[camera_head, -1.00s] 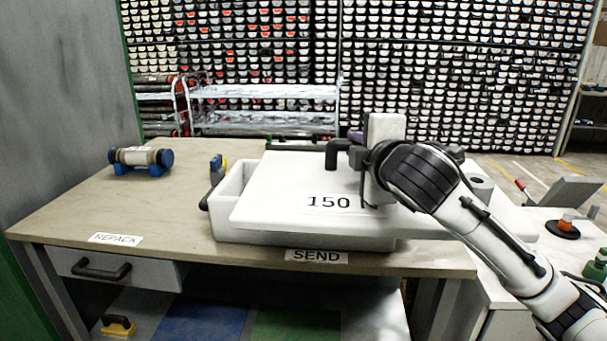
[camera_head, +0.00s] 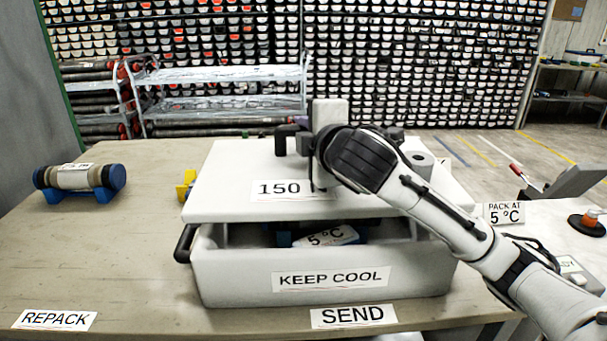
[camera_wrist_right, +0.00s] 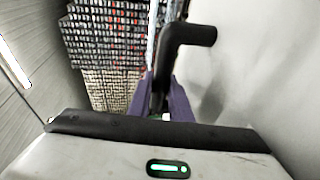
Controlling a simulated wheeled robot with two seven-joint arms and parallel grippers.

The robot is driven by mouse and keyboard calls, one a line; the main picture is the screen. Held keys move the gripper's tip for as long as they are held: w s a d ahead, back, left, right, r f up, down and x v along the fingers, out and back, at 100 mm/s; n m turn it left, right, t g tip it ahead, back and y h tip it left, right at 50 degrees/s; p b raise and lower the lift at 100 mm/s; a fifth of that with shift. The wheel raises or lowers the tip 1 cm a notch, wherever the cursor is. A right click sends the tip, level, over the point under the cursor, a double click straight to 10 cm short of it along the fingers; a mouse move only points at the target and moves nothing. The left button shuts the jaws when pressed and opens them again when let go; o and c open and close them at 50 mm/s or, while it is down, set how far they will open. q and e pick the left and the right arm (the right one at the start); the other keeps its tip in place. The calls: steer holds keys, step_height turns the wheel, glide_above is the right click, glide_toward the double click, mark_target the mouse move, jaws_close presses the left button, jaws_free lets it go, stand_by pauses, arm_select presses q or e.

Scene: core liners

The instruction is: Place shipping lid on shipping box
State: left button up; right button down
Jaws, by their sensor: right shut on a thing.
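The white shipping lid (camera_head: 233,200), labelled 150, is above the white shipping box (camera_head: 235,275). The lid covers most of the box's top from this view, with an open gap along the front. Through the gap a core with a 5 °C label (camera_head: 330,236) lies inside the box. My right gripper (camera_head: 305,150) is shut on the lid's black handle (camera_head: 287,135). The handle (camera_wrist_right: 185,45) also shows between the purple fingers in the right wrist view. Whether the lid's back edge touches the box is hidden. My left gripper is not in view.
A core with blue end caps (camera_head: 80,178) lies on a blue stand at the left of the table. A yellow object (camera_head: 186,184) is beside the box. REPACK (camera_head: 54,319) and SEND (camera_head: 353,315) labels lie on the front table. The left table is mostly clear.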

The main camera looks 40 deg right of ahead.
mark_target(305, 161)
steer(key=shift+s+f, duration=0.2)
steer(key=shift+f, duration=1)
step_height(305, 161, down, 4)
steer(key=shift+r+b, duration=0.1)
steer(key=shift+b, duration=0.45)
steer(key=shift+w, duration=0.1)
steer(key=c, duration=1.6)
jaws_free()
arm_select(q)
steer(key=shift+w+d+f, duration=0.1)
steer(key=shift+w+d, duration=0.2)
